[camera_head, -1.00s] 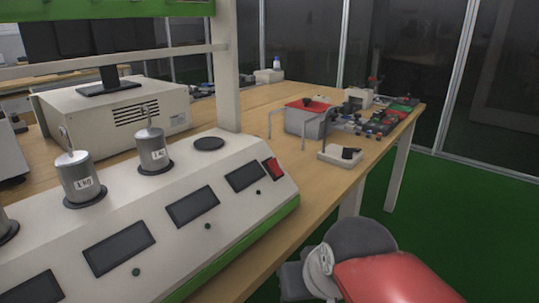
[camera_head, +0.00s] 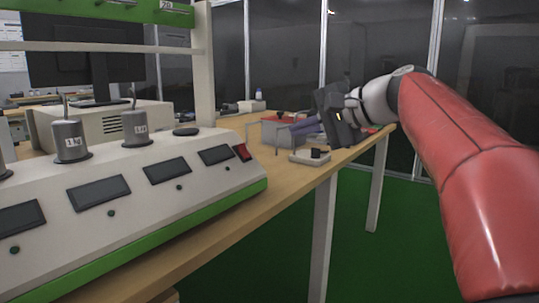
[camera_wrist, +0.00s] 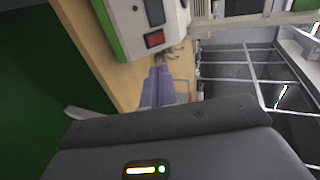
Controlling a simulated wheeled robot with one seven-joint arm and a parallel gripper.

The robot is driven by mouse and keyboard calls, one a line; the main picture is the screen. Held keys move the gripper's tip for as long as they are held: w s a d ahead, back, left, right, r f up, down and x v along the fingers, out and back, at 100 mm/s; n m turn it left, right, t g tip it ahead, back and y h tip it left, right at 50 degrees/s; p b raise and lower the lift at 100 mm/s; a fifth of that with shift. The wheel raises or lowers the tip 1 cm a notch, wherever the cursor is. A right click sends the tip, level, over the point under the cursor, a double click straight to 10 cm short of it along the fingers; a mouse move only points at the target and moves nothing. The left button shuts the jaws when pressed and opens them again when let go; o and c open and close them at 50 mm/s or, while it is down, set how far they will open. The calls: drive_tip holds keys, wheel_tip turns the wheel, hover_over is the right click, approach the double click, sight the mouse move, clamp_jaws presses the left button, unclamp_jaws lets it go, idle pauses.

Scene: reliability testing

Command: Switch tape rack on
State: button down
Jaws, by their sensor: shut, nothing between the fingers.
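The tape rack (camera_head: 175,200) is a long white housing with a green lower edge, at the left and middle of the head view. It has dark blank displays and metal weights on top. Its red rocker switch (camera_head: 242,152) is at the right end of the sloped front; its position is too small to tell. The switch also shows at the top of the wrist view (camera_wrist: 155,40). My gripper (camera_head: 284,136) is to the right of the switch, apart from it, over the table. Its purple-grey fingers (camera_wrist: 157,75) are shut and empty, pointing toward the rack.
The rack stands on a wooden table (camera_head: 225,205) along the front edge. A small white box with a black top (camera_head: 311,156) lies below my gripper. A white upright post (camera_head: 203,75) rises behind the rack.

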sight(243, 146)
drive_tip(key=shift+r, duration=0.1)
drive_tip(key=b+x, duration=0.1)
drive_tip(key=x, duration=1.3)
drive_tip(key=shift+w, duration=0.1)
drive_tip(key=shift+a+r+p, duration=0.15)
drive_tip(key=shift+r+p, duration=0.15)
drive_tip(key=shift+p, duration=0.65)
drive_tip(key=p, duration=0.3)
drive_tip(key=shift+w+a+r+g+h, duration=0.2)
drive_tip(key=shift+g+h, duration=0.1)
drive_tip(key=shift+h, duration=0.1)
drive_tip(key=shift+f+b, duration=0.35)
drive_tip(key=shift+f, duration=0.15)
